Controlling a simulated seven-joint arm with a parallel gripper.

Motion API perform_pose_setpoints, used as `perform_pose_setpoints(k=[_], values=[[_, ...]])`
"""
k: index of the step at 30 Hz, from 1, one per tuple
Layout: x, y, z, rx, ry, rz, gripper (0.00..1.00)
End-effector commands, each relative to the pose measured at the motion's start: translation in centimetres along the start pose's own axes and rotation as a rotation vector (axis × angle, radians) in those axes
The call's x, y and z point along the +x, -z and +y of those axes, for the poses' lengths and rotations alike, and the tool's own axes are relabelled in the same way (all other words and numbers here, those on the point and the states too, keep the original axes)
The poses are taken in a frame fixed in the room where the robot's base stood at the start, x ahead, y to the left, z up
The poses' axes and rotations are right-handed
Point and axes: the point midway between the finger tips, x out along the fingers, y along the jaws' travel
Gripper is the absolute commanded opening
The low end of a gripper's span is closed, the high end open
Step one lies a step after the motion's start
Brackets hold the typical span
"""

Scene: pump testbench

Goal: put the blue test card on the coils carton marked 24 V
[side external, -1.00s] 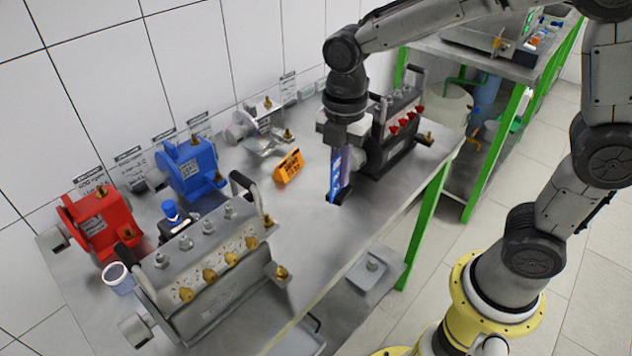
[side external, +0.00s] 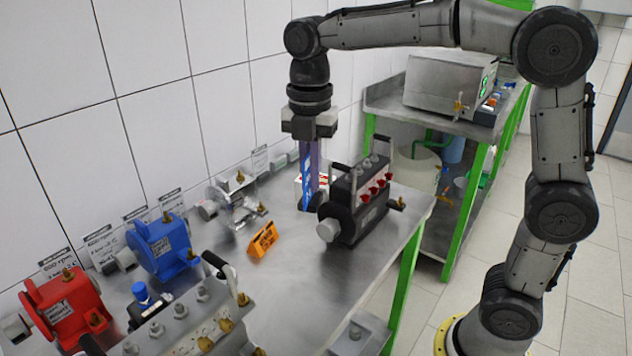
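My gripper (side external: 308,195) points straight down at the back of the bench, left of the black valve block. It appears shut on the blue test card (side external: 307,188), which stands upright between the fingers. A white carton with red marks (side external: 324,181) shows in part behind the fingers and card. The card's lower end overlaps the carton in the picture; I cannot tell whether they touch. The carton's marking cannot be read, so I cannot tell whether it says 24 V.
The black valve block with red knobs (side external: 357,205) stands close to the right of my gripper. A silver pump (side external: 238,205), an orange sign (side external: 262,240), a blue pump (side external: 160,246), a red pump (side external: 65,308) and a grey valve block (side external: 190,325) lie leftward.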

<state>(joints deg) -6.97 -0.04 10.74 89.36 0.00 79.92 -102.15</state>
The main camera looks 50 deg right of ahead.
Motion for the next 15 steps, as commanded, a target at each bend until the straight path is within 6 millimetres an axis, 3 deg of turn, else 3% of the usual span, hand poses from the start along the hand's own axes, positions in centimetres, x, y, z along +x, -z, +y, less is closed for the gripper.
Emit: perform_pose_setpoints(k=[1, 6, 15], values=[[-0.6, -1.5, 1.5, 0.011, 0.001, 0.000, 0.00], [-1.9, -6.3, 5.1, 0.042, 0.001, 0.000, 0.00], [-1.4, -16.5, 8.9, 0.141, 0.002, 0.001, 0.00]])
